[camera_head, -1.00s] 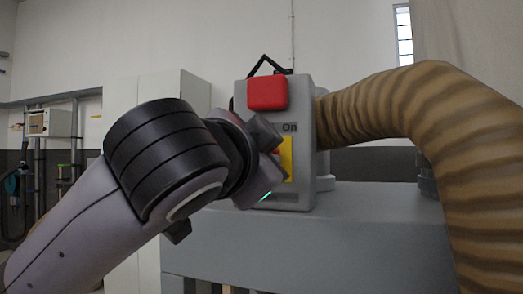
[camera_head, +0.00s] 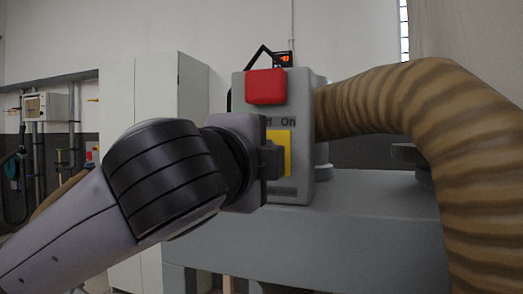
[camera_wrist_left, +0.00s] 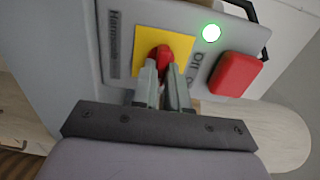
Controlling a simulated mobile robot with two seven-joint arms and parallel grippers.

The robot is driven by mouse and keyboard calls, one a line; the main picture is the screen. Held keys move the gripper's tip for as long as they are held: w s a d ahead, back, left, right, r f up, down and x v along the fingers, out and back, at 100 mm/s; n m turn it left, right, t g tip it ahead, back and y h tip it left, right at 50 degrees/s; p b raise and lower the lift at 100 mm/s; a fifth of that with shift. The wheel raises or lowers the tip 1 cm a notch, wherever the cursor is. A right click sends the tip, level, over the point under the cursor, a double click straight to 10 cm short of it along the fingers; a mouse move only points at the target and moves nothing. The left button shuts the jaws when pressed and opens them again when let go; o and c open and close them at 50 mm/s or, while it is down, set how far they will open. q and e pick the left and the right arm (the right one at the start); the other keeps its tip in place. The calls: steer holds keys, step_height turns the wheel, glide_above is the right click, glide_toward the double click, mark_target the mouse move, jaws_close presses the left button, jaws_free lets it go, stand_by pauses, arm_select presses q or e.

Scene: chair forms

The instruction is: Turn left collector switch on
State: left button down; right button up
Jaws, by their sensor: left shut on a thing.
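The collector's grey control box (camera_head: 301,180) stands on a grey surface. It has a yellow plate (camera_head: 286,141) under an "Off On" label and a red square button (camera_head: 265,87) above. My left gripper (camera_head: 276,160) is at the yellow plate and hides the switch in the head view. In the left wrist view the red switch knob (camera_wrist_left: 161,55) sits on the yellow plate (camera_wrist_left: 180,40), and my left gripper (camera_wrist_left: 164,74) is shut on it. A round green light (camera_wrist_left: 211,32) glows on the box. My right gripper is not in view.
A thick brown ribbed hose (camera_head: 400,95) runs from behind the box down the right side. A small display (camera_head: 285,59) with orange digits shows on top of the box. White cabinets (camera_head: 150,90) stand behind on the left.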

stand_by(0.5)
arm_select(q)
steer(key=c, duration=1.1)
jaws_free()
steer(key=shift+c, duration=0.2)
steer(key=b+v, duration=0.2)
steer(key=v, duration=0.5)
